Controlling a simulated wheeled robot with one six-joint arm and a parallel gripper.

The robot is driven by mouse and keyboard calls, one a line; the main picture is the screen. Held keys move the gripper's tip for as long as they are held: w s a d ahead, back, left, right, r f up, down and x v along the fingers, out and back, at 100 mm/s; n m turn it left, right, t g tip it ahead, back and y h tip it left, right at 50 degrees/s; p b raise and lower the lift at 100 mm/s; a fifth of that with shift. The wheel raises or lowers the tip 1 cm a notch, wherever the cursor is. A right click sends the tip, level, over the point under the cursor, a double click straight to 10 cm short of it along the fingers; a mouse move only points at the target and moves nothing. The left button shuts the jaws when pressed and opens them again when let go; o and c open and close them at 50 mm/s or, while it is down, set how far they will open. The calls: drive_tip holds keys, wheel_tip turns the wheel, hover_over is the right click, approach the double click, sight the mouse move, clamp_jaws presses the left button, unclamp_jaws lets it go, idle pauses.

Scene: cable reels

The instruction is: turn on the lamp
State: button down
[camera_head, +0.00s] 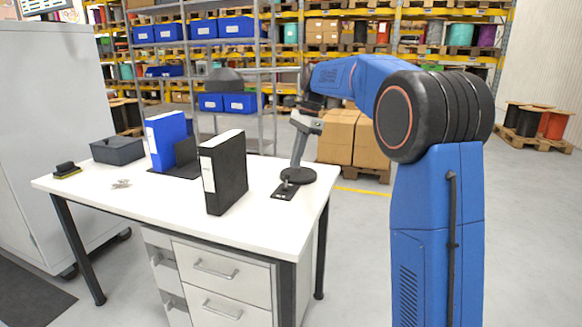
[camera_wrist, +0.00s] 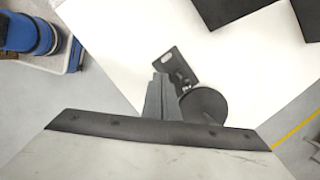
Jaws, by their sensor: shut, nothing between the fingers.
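The desk lamp has a dark dome shade (camera_head: 225,78) on a thin level arm reaching left above the desk. Its round black base (camera_head: 303,175) stands near the desk's right edge; it also shows in the wrist view (camera_wrist: 203,105). A small black plate with a switch-like part (camera_head: 283,191) lies beside the base; it also shows in the wrist view (camera_wrist: 178,65). My gripper (camera_head: 291,178) points down in front of the base, shut and empty. In the wrist view its fingertips (camera_wrist: 159,76) appear close to the plate; I cannot tell whether they touch it. The lamp's post is mostly hidden.
The white desk (camera_head: 130,205) holds a black binder (camera_head: 224,172), a blue binder (camera_head: 167,140), a grey bin (camera_head: 117,150) and a brush (camera_head: 66,170). Cardboard boxes (camera_head: 353,138) stand behind the desk's right side. The front right desktop is clear.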

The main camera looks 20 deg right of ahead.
drive_tip(key=w+d+r, duration=0.1)
drive_tip(key=d+r, duration=0.2)
drive_tip(key=r, duration=0.4)
drive_tip(key=shift+w+d, duration=0.15)
drive_tip(key=shift+w, duration=0.25)
